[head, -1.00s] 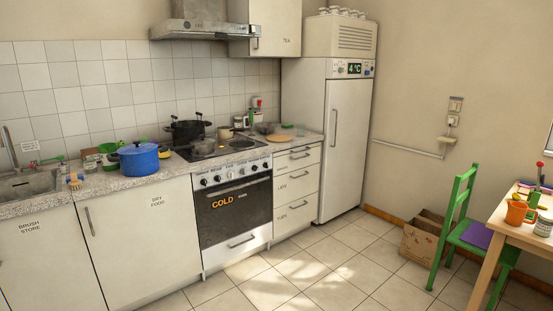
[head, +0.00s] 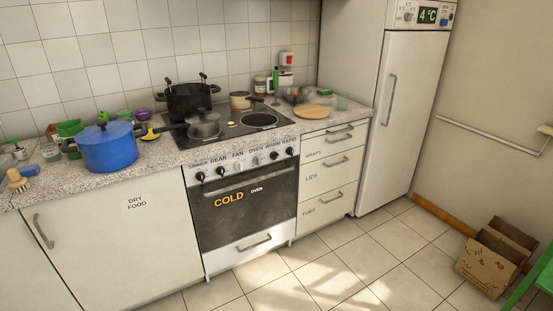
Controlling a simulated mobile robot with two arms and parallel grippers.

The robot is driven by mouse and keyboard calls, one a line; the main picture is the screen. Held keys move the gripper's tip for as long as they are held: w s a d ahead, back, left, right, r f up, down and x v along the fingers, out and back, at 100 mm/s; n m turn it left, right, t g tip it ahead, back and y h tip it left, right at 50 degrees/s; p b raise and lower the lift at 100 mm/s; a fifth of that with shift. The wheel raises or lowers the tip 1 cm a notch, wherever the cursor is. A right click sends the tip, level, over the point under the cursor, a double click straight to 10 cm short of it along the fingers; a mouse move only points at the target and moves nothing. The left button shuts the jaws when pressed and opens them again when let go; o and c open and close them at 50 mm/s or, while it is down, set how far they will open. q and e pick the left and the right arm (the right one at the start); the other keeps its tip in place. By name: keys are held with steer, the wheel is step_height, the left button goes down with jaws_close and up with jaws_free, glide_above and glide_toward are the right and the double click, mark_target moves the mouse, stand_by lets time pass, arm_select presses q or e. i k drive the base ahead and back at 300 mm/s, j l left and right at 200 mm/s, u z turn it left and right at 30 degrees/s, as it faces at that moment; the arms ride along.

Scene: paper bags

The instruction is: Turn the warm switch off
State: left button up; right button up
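The warm switch (head: 274,156) is a small dark knob on the white front panel of the oven (head: 230,213), under the label WARM. It sits in a row of several knobs, between the ones labelled OVEN and RAPID. Its exact setting is too small to read. The oven door is shut and its dark glass shows the word COLD in orange. Neither of my grippers shows in the head view.
A blue pot (head: 108,148) stands on the counter left of the hob (head: 232,128), which carries a black pot (head: 190,101) and a grey pan (head: 204,125). Drawers (head: 328,175) and a fridge (head: 400,120) stand right.

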mark_target(274, 154)
steer(key=i+j, duration=0.2)
steer(key=i, duration=0.2)
steer(key=i+j+u, duration=0.1)
steer(key=i, duration=0.3)
steer(key=j, duration=0.1)
